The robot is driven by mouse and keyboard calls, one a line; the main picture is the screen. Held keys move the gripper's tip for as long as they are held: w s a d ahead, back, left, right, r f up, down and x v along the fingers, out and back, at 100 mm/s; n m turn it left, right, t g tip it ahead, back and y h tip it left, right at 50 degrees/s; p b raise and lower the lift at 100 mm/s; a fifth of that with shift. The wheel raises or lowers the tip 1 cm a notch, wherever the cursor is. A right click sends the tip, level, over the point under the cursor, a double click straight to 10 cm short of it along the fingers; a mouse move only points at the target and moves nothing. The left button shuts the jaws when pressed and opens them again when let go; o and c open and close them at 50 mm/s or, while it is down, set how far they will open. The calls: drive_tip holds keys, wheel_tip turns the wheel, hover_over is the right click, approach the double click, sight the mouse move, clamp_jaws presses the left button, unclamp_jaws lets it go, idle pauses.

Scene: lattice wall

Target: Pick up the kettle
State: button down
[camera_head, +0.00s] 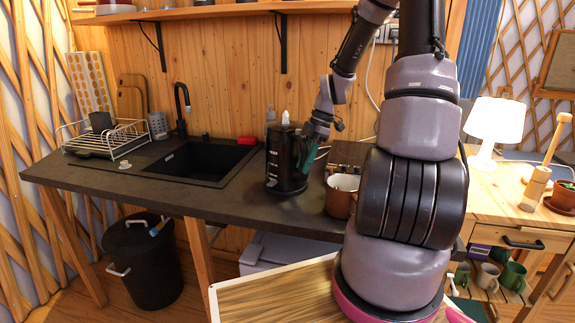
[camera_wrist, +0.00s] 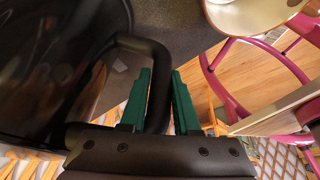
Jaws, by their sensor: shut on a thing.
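The black kettle (camera_head: 283,160) stands upright on the dark countertop, to the right of the sink. In the wrist view its glossy dark body (camera_wrist: 50,60) fills the left side, and its looped handle (camera_wrist: 150,48) reaches toward my gripper. My gripper (camera_head: 309,152) is at the kettle's right side, with green fingers. In the wrist view the gripper fingers (camera_wrist: 162,90) are on either side of the handle and shut on it. The kettle's base appears to rest on the counter; any small gap cannot be told.
A brown mug (camera_head: 341,196) stands close to the right of the kettle on the countertop (camera_head: 235,208). The sink (camera_head: 200,160) and a wire dish rack (camera_head: 105,138) are to the left. A wooden shelf (camera_head: 220,10) hangs above. A white lamp (camera_head: 494,125) stands at right.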

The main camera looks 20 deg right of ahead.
drive_tip(key=shift+w+r, duration=0.15)
wheel_tip(320, 180, up, 10)
drive_tip(key=shift+f, duration=0.1)
idle(0.6)
idle(0.5)
